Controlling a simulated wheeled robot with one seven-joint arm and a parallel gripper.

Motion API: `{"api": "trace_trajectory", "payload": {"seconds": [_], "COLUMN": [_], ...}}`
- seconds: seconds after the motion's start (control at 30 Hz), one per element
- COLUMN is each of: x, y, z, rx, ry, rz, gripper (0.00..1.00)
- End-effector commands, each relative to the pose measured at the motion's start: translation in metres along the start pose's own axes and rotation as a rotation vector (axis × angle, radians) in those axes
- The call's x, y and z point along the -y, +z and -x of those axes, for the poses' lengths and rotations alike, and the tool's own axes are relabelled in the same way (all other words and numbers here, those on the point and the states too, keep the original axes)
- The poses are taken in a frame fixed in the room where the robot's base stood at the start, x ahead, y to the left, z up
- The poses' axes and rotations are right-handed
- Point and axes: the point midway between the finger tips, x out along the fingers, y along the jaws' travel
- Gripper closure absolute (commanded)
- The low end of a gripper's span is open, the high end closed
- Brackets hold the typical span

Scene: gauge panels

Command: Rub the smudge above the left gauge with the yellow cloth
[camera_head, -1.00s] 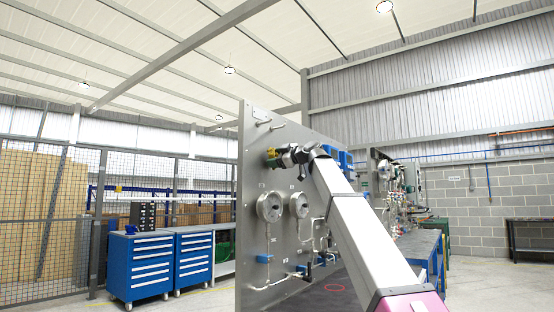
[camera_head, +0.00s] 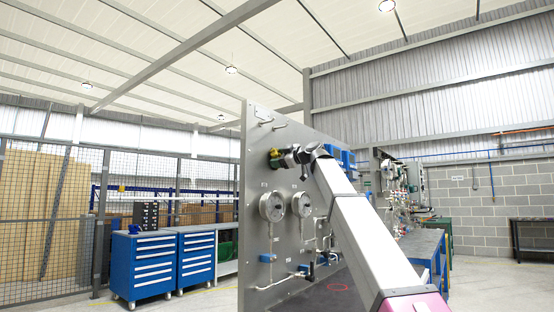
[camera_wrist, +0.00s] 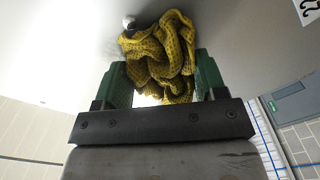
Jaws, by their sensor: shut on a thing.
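The yellow cloth (camera_wrist: 158,58) is bunched between the green fingers of my gripper (camera_wrist: 162,80) in the wrist view. My gripper is shut on it, and the cloth's far end is against or very close to the grey panel. In the head view my gripper (camera_head: 274,158) is at the panel (camera_head: 257,135), above the left gauge (camera_head: 272,206). The cloth is barely visible there. A faint dark patch (camera_wrist: 112,42) shows on the panel just left of the cloth in the wrist view; I cannot tell if it is the smudge. The cloth hides the surface behind it.
A second round gauge (camera_head: 302,204) is right of the left one, with thin pipes and blue valve parts (camera_head: 267,257) below. Blue boxes (camera_head: 348,160) are on the panel behind my arm. Blue drawer cabinets (camera_head: 152,266) stand well to the left.

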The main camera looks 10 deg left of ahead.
Motion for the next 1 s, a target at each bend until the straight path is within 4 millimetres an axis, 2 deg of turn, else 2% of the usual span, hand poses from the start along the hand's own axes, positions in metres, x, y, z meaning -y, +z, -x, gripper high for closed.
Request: {"api": "trace_trajectory", "payload": {"seconds": [0.2,0.57,1.0], "x": [-0.013,-0.022,-0.045], "y": [0.013,0.022,0.047], "z": [0.000,-0.001,-0.004], "rx": [0.001,0.000,0.002], "ry": [0.000,0.000,0.001], "rz": [0.000,-0.001,-0.001], "gripper": [0.57,0.57,0.57]}}
